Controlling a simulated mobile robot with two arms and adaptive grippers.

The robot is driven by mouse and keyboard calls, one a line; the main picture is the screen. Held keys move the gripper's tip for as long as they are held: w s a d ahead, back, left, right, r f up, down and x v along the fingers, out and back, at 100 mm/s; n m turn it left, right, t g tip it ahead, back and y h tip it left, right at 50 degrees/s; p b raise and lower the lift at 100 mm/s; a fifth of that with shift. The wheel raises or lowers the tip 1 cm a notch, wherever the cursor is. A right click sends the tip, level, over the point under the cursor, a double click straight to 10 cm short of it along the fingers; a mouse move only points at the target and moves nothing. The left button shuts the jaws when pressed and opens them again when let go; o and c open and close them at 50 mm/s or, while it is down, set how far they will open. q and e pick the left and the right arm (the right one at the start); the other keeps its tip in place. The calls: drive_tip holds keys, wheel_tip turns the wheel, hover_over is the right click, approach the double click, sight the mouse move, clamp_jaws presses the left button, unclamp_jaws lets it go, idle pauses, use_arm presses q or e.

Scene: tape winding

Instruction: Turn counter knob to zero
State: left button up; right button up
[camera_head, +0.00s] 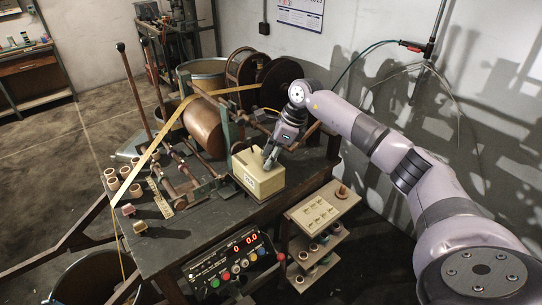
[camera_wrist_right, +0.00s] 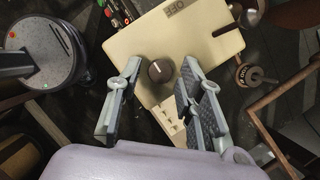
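The counter is a beige box (camera_head: 265,184) on the front right of the dark workbench (camera_head: 215,222). In the right wrist view, its pale top face (camera_wrist_right: 205,40) carries a round dark brown knob (camera_wrist_right: 160,71). My right gripper (camera_head: 268,160) is over the box in the head view. In the right wrist view, the right gripper (camera_wrist_right: 159,72) is open, with one fingertip on each side of the knob and visible gaps between. The counter's small digit window (camera_wrist_right: 176,9) is at the picture's top edge, too small to read surely. My left gripper is not in view.
A control panel (camera_head: 232,262) with red digits and coloured buttons is on the bench's front. Winding rollers and a yellow tape (camera_head: 172,120) lie left of the box. Several small spools (camera_head: 124,172) stand at the bench's left. A small shelf (camera_head: 322,212) stands at right.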

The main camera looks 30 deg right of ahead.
clamp_jaws()
idle(0.5)
drive_tip(key=m+b, duration=0.1)
drive_tip(key=m, duration=0.1)
drive_tip(key=m+t+h+b, duration=0.1)
drive_tip(key=m, duration=0.2)
drive_tip(key=shift+s+a+h, duration=0.1)
drive_tip(key=shift+a+h, duration=0.1)
drive_tip(key=shift+h, duration=0.1)
drive_tip(key=m+h+b, duration=0.1)
drive_tip(key=m, duration=0.1)
drive_tip(key=m+b, duration=0.1)
drive_tip(key=m, duration=0.1)
drive_tip(key=shift+a+m+t+h+b, duration=0.15)
drive_tip(key=shift+m+t+h+b, duration=0.15)
drive_tip(key=shift+t+h+b, duration=0.1)
drive_tip(key=m+b, duration=0.1)
drive_tip(key=m, duration=0.1)
drive_tip(key=m+h+b, duration=0.1)
drive_tip(key=m, duration=0.1)
drive_tip(key=shift+a+h, duration=0.2)
drive_tip(key=shift+h, duration=0.1)
drive_tip(key=shift+a+m+g+h+b, duration=0.1)
drive_tip(key=shift+m+g+h+b, duration=0.3)
drive_tip(key=shift+m, duration=0.6)
drive_tip(key=shift+m+g+h+b, duration=0.15)
drive_tip(key=shift+m+b, duration=0.35)
drive_tip(key=shift+m, duration=0.5)
drive_tip(key=shift+r, duration=0.1)
